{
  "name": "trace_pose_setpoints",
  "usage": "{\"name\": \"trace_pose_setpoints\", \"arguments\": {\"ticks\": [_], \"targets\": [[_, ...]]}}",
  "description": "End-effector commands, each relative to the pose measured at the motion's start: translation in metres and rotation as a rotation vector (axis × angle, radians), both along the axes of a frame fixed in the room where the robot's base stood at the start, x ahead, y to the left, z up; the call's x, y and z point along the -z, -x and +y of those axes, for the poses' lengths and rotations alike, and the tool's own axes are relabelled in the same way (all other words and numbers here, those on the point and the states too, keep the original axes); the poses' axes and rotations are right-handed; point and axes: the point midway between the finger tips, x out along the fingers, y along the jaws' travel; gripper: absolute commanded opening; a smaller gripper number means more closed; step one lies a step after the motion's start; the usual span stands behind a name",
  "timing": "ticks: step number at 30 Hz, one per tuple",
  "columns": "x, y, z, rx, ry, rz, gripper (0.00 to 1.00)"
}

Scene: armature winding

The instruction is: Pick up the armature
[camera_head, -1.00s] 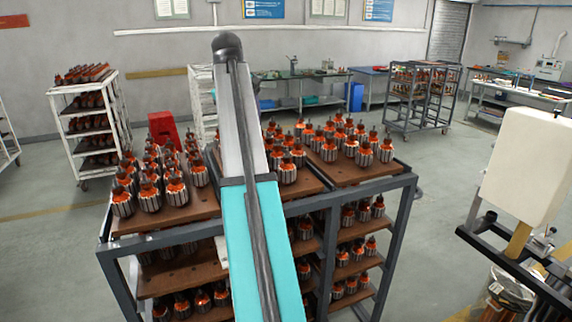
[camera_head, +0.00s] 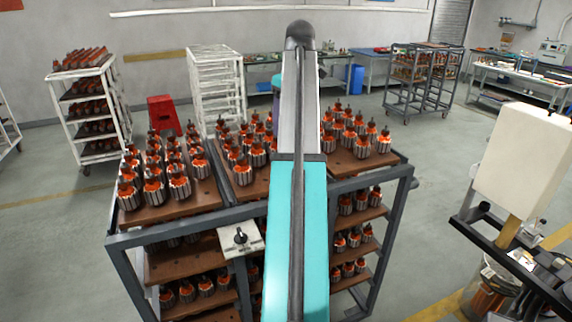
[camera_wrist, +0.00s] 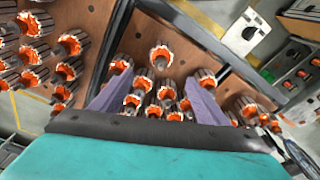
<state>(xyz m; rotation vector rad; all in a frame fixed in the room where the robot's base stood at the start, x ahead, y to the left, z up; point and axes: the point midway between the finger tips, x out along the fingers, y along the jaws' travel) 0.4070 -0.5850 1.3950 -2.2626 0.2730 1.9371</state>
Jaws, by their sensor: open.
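Armatures with striped metal cores, orange windings and dark shafts stand upright in groups on brown boards, such as the left group (camera_head: 153,190) and the right group (camera_head: 362,145) in the head view. In the wrist view my gripper (camera_wrist: 158,78) is open, its two purple-grey fingers spread over one board. A single armature (camera_wrist: 160,57) stands beyond the other armatures, between the directions of the fingertips. More armatures (camera_wrist: 135,101) show between the fingers, closer to the wrist. Nothing is held.
The boards lie on a grey-framed rack (camera_head: 215,217) with lower shelves of armatures. A light switch plate (camera_head: 240,238) is on its front. A white cart (camera_head: 88,110) and a red stool (camera_head: 163,114) stand behind left. A cream box (camera_head: 522,160) stands at right. Floor around the rack is open.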

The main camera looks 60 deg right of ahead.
Motion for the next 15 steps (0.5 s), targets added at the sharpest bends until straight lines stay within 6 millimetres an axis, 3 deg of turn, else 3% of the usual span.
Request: {"name": "trace_pose_setpoints", "arguments": {"ticks": [7, 15], "targets": [[0.006, 0.0, 0.0, 0.001, 0.0, 0.001, 0.68], [0.027, -0.003, -0.001, 0.002, -0.004, 0.003, 0.68]]}}
